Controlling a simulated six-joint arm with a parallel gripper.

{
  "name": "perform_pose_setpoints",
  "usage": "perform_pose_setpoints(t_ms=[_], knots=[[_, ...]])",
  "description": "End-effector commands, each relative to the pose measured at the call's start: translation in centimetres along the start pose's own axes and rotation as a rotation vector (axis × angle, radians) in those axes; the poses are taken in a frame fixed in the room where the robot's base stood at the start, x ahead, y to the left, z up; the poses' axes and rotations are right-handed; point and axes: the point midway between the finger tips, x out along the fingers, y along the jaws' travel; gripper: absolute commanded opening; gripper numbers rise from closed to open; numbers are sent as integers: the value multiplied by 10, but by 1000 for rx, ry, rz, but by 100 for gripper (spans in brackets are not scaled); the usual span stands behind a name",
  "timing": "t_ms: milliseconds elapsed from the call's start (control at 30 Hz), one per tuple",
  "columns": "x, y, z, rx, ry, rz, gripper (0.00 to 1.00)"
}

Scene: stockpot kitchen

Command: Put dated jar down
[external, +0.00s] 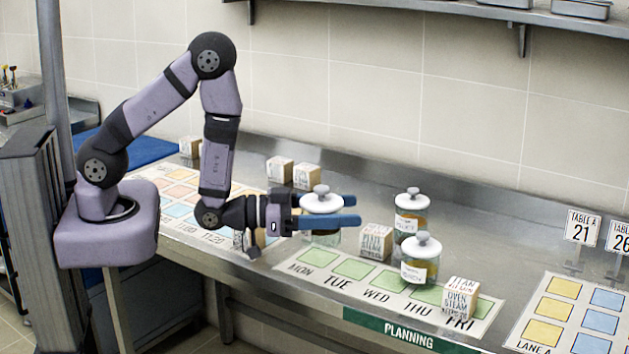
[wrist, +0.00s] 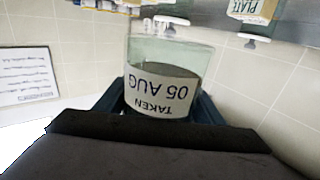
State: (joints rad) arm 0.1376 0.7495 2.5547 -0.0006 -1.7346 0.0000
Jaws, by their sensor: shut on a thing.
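My gripper (external: 325,211) is shut on a glass jar with a white knobbed lid (external: 321,200), its blue fingers on either side of the jar just below the lid. The jar is upright near the back of the MON–FRI planning mat (external: 318,257). I cannot tell whether its base touches the counter. In the wrist view the jar (wrist: 165,60) appears upside down, with a label reading "TAKEN 05 AUG" (wrist: 158,94) and dark contents.
Two other lidded jars (external: 411,214) (external: 420,258) stand to the right. White printed blocks (external: 375,241) (external: 460,298) stand near them, and more stand behind my arm (external: 280,169). The mat's MON and TUE squares are clear. A lane mat (external: 570,318) lies at far right.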

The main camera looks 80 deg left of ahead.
Motion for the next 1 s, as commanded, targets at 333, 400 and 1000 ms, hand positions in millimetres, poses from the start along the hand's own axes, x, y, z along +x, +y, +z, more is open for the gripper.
perform_pose_setpoints(t_ms=[333,400,1000], knots=[[22,30,-36,0,11,33,7],[23,31,-41,-1,11,29,7],[61,4,-60,0,0,-171,7]])
